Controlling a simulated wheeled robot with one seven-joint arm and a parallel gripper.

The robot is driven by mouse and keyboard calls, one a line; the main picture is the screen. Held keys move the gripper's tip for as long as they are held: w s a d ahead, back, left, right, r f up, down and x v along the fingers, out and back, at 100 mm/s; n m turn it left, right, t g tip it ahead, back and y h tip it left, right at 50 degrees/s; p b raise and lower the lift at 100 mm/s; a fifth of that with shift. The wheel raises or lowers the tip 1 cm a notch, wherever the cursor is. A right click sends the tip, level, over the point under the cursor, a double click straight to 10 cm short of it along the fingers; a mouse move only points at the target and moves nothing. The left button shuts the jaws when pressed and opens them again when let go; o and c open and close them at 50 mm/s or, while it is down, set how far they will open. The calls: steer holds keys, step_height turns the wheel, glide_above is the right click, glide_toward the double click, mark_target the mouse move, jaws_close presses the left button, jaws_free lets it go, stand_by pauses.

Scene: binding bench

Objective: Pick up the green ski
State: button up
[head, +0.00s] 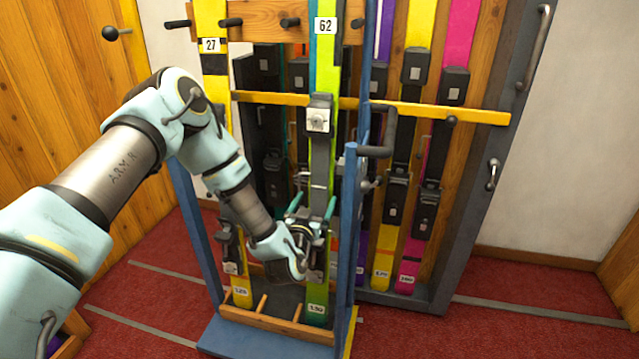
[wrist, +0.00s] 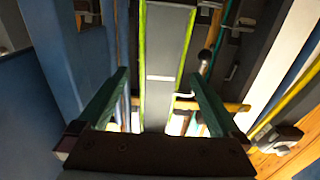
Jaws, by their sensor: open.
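The green ski (head: 325,75), lime with a teal edge and a "62" tag, stands upright in the rack with its binding at mid-height. Its lower end (head: 317,309) rests at the rack's foot. My gripper (head: 313,205) is open at the lower part of the ski, with one green finger on each side. In the wrist view my gripper (wrist: 157,76) shows the ski's grey middle strip and lime edges (wrist: 166,45) between the spread fingers, with gaps on both sides. Whether the fingers reach around the ski's edges is unclear. My wrist hides part of the ski.
A yellow ski (head: 212,75) tagged "27" stands to the left. A blue post (head: 350,230) is close on the right. A yellow bar (head: 420,110) crosses the grey rack behind, which holds yellow and pink skis (head: 460,35). Red carpet (head: 400,335) is clear at front right.

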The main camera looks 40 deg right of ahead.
mark_target(319, 190)
steer(key=shift+p+x, duration=0.8)
steer(key=shift+x, duration=1.95)
steer(key=shift+w+r, duration=0.1)
steer(key=shift+c, duration=0.3)
steer(key=shift+a, duration=0.1)
jaws_close()
steer(key=shift+r, duration=0.2)
